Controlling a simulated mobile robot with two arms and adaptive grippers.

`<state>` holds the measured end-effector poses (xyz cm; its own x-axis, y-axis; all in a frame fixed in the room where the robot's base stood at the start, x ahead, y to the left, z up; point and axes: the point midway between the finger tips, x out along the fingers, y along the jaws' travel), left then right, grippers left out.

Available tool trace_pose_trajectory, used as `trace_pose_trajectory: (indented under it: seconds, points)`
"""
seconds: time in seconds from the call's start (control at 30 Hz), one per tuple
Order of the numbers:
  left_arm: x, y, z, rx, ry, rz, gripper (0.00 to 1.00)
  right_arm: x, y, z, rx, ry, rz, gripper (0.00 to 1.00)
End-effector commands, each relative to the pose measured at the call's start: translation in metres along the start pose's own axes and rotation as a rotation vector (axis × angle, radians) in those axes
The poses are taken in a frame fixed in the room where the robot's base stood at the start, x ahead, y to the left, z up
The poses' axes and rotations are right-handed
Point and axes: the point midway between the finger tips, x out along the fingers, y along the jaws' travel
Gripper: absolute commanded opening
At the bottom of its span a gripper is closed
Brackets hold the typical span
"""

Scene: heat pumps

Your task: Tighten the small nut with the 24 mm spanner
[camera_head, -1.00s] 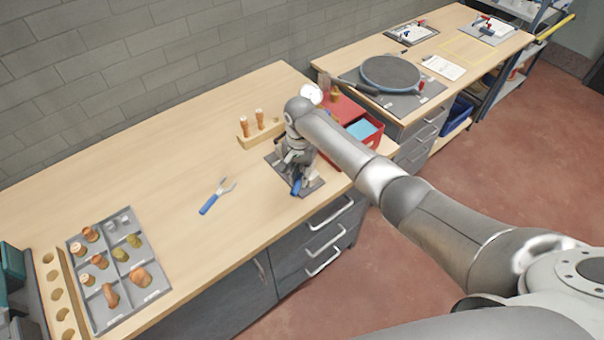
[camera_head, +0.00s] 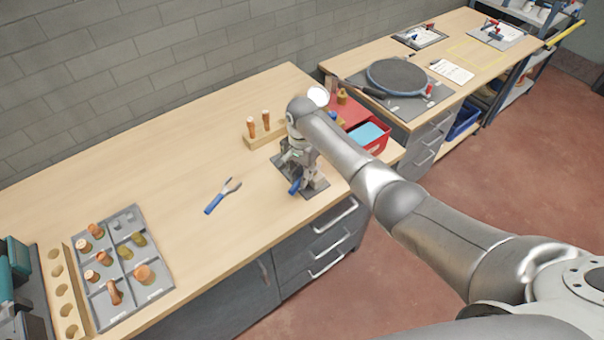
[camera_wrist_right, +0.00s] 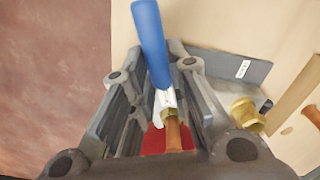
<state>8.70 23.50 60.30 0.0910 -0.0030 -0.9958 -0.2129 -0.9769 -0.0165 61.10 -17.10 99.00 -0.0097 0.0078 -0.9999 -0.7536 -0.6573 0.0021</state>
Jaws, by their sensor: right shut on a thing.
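My right gripper (camera_head: 299,176) is shut on a blue-handled spanner (camera_head: 295,187) over the grey plate (camera_head: 316,190) near the bench's front edge. In the right wrist view the spanner's blue handle (camera_wrist_right: 150,40) points up the picture, and its metal head lies between my fingers. The head is at a brass nut (camera_wrist_right: 170,114) on a copper pipe (camera_wrist_right: 174,136); how it seats is partly hidden. A larger brass fitting (camera_wrist_right: 247,112) is to the right. A second blue-handled spanner (camera_head: 216,201) lies on the bench. Size marks are not readable. My left gripper is not in view.
A wooden block (camera_head: 262,137) with copper pieces stands behind my gripper. A red bin (camera_head: 375,145) is to the right. A grey compartment tray (camera_head: 150,293) with fittings and a wooden rack (camera_head: 61,290) are at the left. The bench between tray and plate is mostly clear.

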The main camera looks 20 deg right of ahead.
Motion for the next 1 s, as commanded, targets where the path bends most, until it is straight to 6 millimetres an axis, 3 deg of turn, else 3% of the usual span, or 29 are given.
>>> trace_pose_trajectory:
  seconds: [0.37, 1.0]
  points:
    - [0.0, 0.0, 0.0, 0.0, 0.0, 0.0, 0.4, 0.0, 0.001, 0.001, -0.023, 0.0, 0.0, 0.0]
    - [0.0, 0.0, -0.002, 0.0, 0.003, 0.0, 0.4, 0.003, 0.002, 0.033, -0.028, -0.013, 0.006, 0.0]
